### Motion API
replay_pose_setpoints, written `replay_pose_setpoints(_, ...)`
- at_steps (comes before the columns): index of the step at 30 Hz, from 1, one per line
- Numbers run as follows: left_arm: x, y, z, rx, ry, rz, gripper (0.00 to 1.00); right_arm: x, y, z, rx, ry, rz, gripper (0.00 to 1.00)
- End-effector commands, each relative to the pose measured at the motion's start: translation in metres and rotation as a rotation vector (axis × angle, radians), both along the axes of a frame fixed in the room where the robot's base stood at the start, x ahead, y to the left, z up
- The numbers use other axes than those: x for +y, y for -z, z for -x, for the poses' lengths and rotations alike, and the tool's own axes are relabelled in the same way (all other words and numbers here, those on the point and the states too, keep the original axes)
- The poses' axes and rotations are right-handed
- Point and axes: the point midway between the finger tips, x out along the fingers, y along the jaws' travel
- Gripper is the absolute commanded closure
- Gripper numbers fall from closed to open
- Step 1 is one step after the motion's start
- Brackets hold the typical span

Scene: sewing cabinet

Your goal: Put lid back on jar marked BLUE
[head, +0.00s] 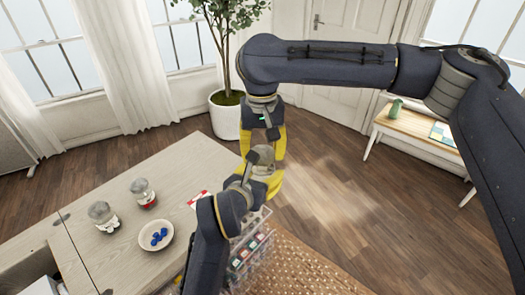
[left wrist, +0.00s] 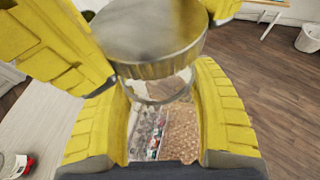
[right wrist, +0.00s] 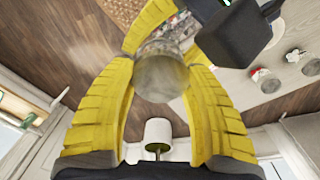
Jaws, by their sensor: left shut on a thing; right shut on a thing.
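My left gripper (head: 266,184) is shut on a clear glass jar (left wrist: 160,88), held in the air beyond the table's right edge. My right gripper (head: 265,153) comes from above and is shut on a round metal lid (left wrist: 150,42). In the right wrist view the lid's grey top (right wrist: 160,76) lies between the yellow fingers. In the left wrist view the lid is over the jar's mouth, with a glass ring visible just below it. I cannot tell whether it is seated. The held jar's marking is hidden.
On the pale table (head: 125,190) stand a lidded jar with a red label (head: 143,193), another with a white label (head: 102,216), a plate (head: 143,239) with blue pieces and a red-and-white card (head: 198,199). A clear case of spools (head: 250,258) lies below my arms. A potted plant (head: 226,117) stands behind.

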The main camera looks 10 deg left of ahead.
Motion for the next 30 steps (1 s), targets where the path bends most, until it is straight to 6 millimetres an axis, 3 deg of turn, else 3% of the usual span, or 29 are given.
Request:
replay_pose_setpoints(11, 0.0, 0.0, 0.0, -0.001, 0.0, 0.0, 0.86, 0.0, 0.016, 0.0, 0.0, -0.001, 0.001, 0.56)
replay_pose_setpoints(30, 0.0, 0.0, 0.0, -0.001, 0.0, 0.0, 0.86, 0.0, 0.017, 0.0, 0.0, -0.001, 0.001, 0.56)
